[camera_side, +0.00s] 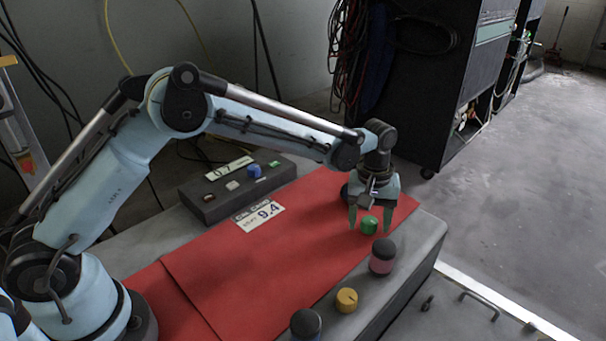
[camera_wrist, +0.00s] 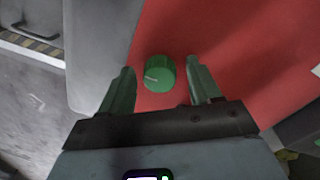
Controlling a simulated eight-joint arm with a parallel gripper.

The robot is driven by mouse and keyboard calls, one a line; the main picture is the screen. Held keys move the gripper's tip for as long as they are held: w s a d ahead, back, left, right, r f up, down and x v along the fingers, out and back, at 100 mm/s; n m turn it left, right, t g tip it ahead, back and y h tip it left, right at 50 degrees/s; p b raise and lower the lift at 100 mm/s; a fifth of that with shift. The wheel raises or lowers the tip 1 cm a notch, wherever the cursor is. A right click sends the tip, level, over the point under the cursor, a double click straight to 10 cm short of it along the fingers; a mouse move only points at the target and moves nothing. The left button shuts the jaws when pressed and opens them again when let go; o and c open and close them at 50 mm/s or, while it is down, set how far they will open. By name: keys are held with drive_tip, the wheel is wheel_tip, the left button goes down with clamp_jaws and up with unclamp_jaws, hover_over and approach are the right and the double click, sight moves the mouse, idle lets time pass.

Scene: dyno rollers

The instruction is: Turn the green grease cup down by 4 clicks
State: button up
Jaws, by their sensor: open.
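The green grease cup (camera_side: 369,225) is a small round knob near the right end of the red mat. In the wrist view the green grease cup (camera_wrist: 159,73) shows its top face with a pale pointer line toward the left. My gripper (camera_side: 368,228) is open, with its green fingers pointing down, one on each side of the cup. In the wrist view my gripper (camera_wrist: 160,88) has clear gaps between the cup and both fingers, and the cup lies slightly ahead of the fingertips. I cannot tell the exact fingertip height over the mat.
A pink jar with a dark lid (camera_side: 382,256), a yellow knob (camera_side: 346,300) and another dark-lidded jar (camera_side: 306,324) stand along the front edge. A grey control box (camera_side: 215,205) with coloured buttons and a 0.7 label is behind. A 9.4 card (camera_side: 260,216) lies on the red mat (camera_side: 240,270).

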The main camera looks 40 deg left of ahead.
drive_tip(key=c, duration=1)
drive_tip(key=shift+c, duration=0.2)
drive_tip(key=shift+m, duration=0.3)
drive_tip(key=m, duration=0.3)
drive_tip(key=shift+m, duration=0.4)
drive_tip(key=m, duration=0.4)
drive_tip(key=shift+w, duration=0.1)
drive_tip(key=m, duration=0.4)
drive_tip(key=shift+a+m, duration=0.1)
drive_tip(key=shift+m, duration=2)
